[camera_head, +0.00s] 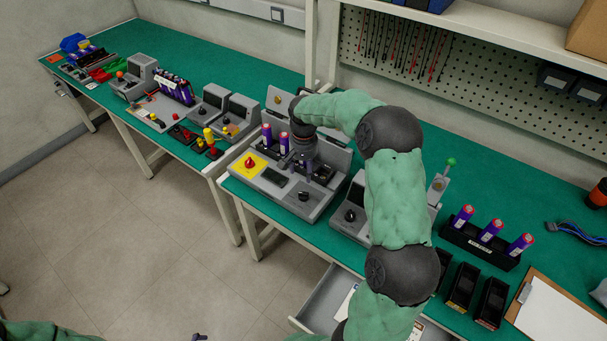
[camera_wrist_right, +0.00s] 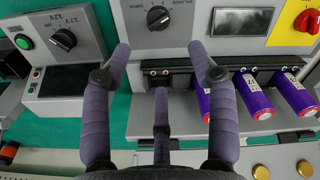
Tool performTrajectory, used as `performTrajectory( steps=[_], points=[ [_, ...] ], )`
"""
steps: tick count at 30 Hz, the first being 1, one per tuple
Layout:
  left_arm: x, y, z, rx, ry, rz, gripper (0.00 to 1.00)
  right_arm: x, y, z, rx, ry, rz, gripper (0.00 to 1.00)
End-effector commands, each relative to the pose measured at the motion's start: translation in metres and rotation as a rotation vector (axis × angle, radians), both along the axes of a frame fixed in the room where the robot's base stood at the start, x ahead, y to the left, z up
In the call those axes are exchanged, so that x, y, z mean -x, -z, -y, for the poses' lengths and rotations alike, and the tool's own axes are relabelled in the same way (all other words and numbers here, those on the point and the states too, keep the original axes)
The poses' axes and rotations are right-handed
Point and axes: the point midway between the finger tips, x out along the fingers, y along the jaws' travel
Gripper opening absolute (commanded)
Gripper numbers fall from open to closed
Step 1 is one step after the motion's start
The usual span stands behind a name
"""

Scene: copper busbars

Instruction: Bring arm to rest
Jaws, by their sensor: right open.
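My right arm reaches across the head view to a grey test device (camera_head: 280,195) in the middle of the bench. My right gripper (camera_head: 303,160) is over its slots, partly hidden by my wrist. In the right wrist view the gripper (camera_wrist_right: 158,62) has its fingers spread with nothing between them, over an empty slot (camera_wrist_right: 158,84). Purple cells (camera_wrist_right: 254,97) sit in the device to the right of the fingers; two cells (camera_head: 284,141) also show in the head view. My left arm shows only at the bottom-left edge, with a small dark tip at the bottom edge.
A black rack (camera_head: 478,243) with three purple cells stands at the right, near black bins (camera_head: 463,286) and a clipboard (camera_head: 555,310). A grey drawer (camera_head: 328,298) is open below the bench. More devices (camera_head: 233,120) stand at the left. A shelf and pegboard (camera_head: 450,70) are behind.

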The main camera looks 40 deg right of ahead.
Motion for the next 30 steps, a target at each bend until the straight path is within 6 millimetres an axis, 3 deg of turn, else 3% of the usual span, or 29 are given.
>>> performTrajectory(
  steps=[16,20,23,26,30],
  points=[
    [0.000,0.000,0.000,0.000,0.000,0.000,1.00,0.000,-0.001,0.000,0.000,0.000,0.000,0.59],
    [0.000,0.000,0.000,0.000,0.000,0.000,1.00,-0.001,0.012,-0.010,-0.015,-0.024,-0.001,0.59],
    [0.000,0.000,0.000,0.000,0.000,0.000,1.00,-0.002,0.041,-0.037,-0.053,-0.081,0.007,0.59],
    [0.000,0.000,0.000,0.000,0.000,0.000,1.00,0.001,0.084,-0.079,-0.111,-0.164,0.024,0.59],
    [0.000,0.000,0.000,0.000,0.000,0.000,1.00,0.020,0.143,-0.147,-0.196,-0.278,0.057,0.59]
  ],
)
